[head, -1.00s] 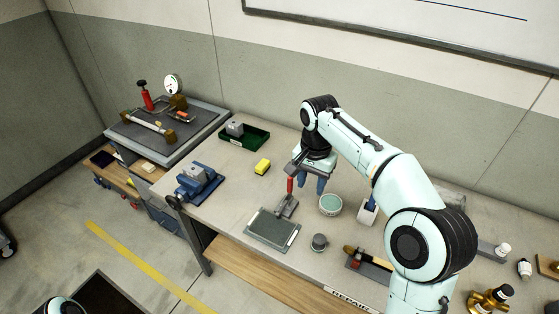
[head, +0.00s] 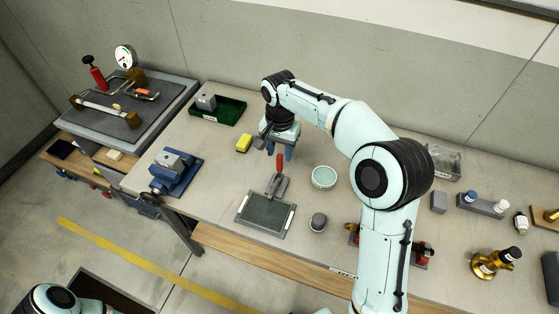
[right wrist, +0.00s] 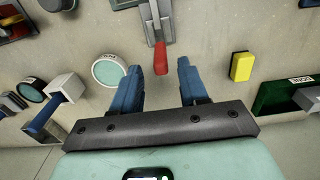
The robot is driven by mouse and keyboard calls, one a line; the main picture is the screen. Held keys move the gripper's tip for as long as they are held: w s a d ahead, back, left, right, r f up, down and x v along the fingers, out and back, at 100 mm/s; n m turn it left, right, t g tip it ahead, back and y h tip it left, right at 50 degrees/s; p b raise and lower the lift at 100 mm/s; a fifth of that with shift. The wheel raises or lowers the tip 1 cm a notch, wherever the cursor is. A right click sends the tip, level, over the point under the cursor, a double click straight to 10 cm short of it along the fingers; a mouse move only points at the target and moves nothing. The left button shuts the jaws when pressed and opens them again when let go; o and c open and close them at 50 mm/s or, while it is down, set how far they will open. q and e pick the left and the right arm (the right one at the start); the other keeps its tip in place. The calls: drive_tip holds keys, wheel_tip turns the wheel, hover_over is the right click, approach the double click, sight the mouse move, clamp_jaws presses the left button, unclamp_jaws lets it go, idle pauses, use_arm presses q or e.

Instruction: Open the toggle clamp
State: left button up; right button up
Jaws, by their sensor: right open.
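The toggle clamp (head: 277,186) stands at the back edge of a dark plate (head: 264,214) on the bench, its red handle (head: 280,161) pointing up in the head view. In the right wrist view the red handle (right wrist: 160,58) lies ahead of the fingertips, between their lines, and the grey clamp body (right wrist: 155,18) shows beyond it. My right gripper (right wrist: 155,72) is open and empty, its blue fingers apart and not touching the handle. In the head view my right gripper (head: 280,152) is just behind the handle. Only part of my left arm shows at the lower left; its gripper is not visible.
A yellow block (head: 244,143) and a green tray (head: 218,110) lie to the left of my right gripper. A round teal-topped tub (head: 323,177) and a small grey cylinder (head: 318,222) stand right of the clamp. A blue vise (head: 175,172) sits at the bench's left end.

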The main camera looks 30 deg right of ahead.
sight(280, 156)
drive_tip(key=shift+f, duration=2.3)
clamp_jaws()
